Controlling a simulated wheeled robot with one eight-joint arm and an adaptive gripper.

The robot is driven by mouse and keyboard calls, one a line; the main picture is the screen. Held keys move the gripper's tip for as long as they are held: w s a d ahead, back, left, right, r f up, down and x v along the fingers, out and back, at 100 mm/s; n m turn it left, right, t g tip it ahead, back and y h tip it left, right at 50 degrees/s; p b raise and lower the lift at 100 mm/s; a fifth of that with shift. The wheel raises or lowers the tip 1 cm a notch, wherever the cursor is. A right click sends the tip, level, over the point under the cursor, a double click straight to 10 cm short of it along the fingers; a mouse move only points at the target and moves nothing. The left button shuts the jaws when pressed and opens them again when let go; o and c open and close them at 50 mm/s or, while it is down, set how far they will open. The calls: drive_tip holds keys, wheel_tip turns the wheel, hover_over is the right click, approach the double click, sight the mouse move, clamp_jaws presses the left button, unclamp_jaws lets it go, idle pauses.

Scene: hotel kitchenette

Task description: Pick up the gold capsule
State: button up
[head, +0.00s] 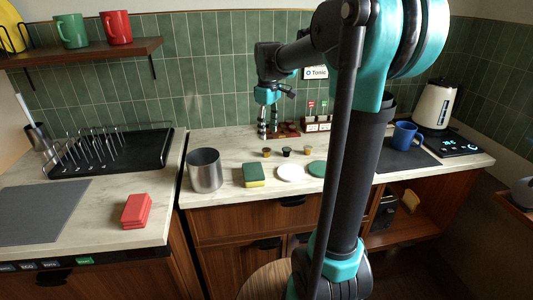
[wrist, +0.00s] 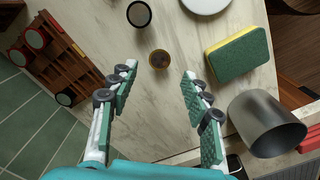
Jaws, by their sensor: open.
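Three small capsules stand in a row on the pale counter. The left one (head: 266,152) looks brownish gold and also shows in the wrist view (wrist: 160,59), ahead of and between my fingertips. The middle one (head: 287,151) is black, and it shows near the top of the wrist view (wrist: 139,13). The right one (head: 308,151) also looks golden, so I cannot tell surely which is the gold capsule. My gripper (head: 267,135) points down behind the left capsule. In the wrist view its fingers (wrist: 159,71) are wide apart, with nothing between the pads.
A green-yellow sponge (head: 253,175), a metal canister (head: 205,171), a white disc (head: 290,172) and a green disc (head: 317,168) stand in front of the capsules. A wooden capsule rack (wrist: 65,60) is behind. A blue mug (head: 405,134) is right. Counter around the left capsule is clear.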

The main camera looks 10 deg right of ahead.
sight(267, 150)
drive_tip(key=shift+w+a+f, duration=0.1)
drive_tip(key=shift+f, duration=3.8)
drive_tip(key=shift+c, duration=0.4)
drive_tip(key=c, duration=0.6)
